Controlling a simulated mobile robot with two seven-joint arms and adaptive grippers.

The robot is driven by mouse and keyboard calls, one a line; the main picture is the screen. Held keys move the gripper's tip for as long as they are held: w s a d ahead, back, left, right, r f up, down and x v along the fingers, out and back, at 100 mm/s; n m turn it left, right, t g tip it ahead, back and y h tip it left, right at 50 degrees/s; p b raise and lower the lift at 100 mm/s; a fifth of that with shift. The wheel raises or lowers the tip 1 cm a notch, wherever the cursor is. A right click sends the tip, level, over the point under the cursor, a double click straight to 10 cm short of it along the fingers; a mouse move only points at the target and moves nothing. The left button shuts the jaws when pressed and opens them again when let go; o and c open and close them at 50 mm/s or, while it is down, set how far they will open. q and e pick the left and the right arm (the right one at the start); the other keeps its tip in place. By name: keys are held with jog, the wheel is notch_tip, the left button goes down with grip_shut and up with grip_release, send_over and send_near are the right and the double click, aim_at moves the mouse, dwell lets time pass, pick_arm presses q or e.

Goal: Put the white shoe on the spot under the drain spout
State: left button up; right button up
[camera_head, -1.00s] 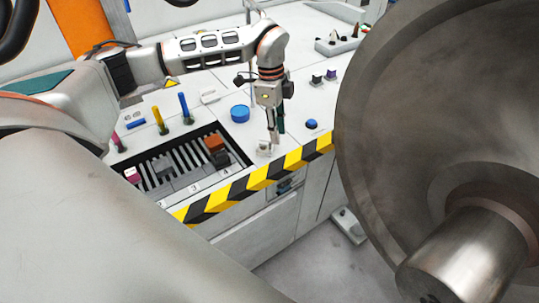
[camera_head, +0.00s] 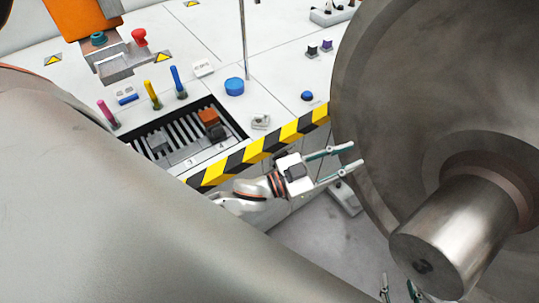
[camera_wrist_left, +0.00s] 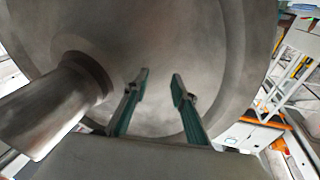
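A small whitish block (camera_head: 260,122), which may be the white shoe, lies on the white bench top just behind the striped edge. I cannot tell for certain which part is the drain spout or where its spot is. My left gripper (camera_head: 353,156) is open and empty, out past the striped edge, its fingers pointing right toward the big steel wheel. In the left wrist view its fingers (camera_wrist_left: 160,83) are apart with only the wheel behind them. My right gripper (camera_head: 400,289) shows only as two separated fingertips at the bottom edge, nothing visible between them.
The big wheel (camera_head: 375,110) and its axle stub (camera_head: 440,255) fill the right side. A slotted tray (camera_head: 240,135) holds brown and grey blocks. A blue cap (camera_head: 234,87), a blue button (camera_head: 307,96) and coloured pegs stand on the bench.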

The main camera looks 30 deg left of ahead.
pick_arm(q)
jog(key=s+a+f+n+g+y, duration=0.2)
jog(key=s+a+f+y, duration=0.2)
jog(key=f, duration=0.7)
jog(key=s+a+f+n+g+y, duration=0.2)
jog(key=s+a+f+y, duration=0.3)
jog(key=s+a+f, duration=0.4)
notch_tip(320, 180, down, 2)
jog(key=shift+s+a+n+y, duration=0.15)
jog(key=shift+s+n+y, duration=0.15)
jog(key=shift+s+n, duration=0.4)
jog(key=shift+a, duration=0.1)
